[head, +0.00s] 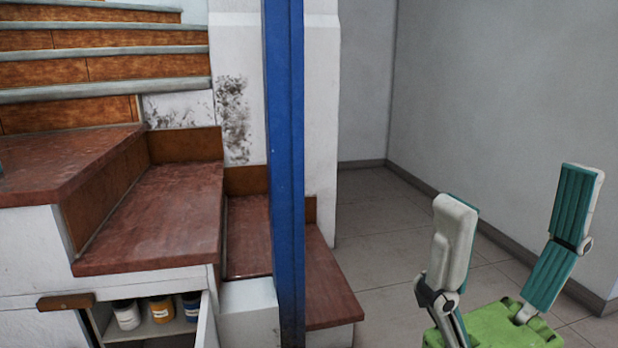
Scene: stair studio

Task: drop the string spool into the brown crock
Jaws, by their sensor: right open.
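My right gripper (518,190) is at the lower right, with its two fingers spread wide apart and nothing between them. It is above the tiled floor, well to the right of the stairs. I see neither a string spool nor a brown crock that I can make out in this view. My left gripper does not show.
A blue post (285,150) stands upright in front of reddish-brown steps (155,215). Below them, an open cupboard holds a white jar (126,314), an orange jar (161,309) and a blue jar (192,306). Grey tiled floor (385,225) is clear before the wall.

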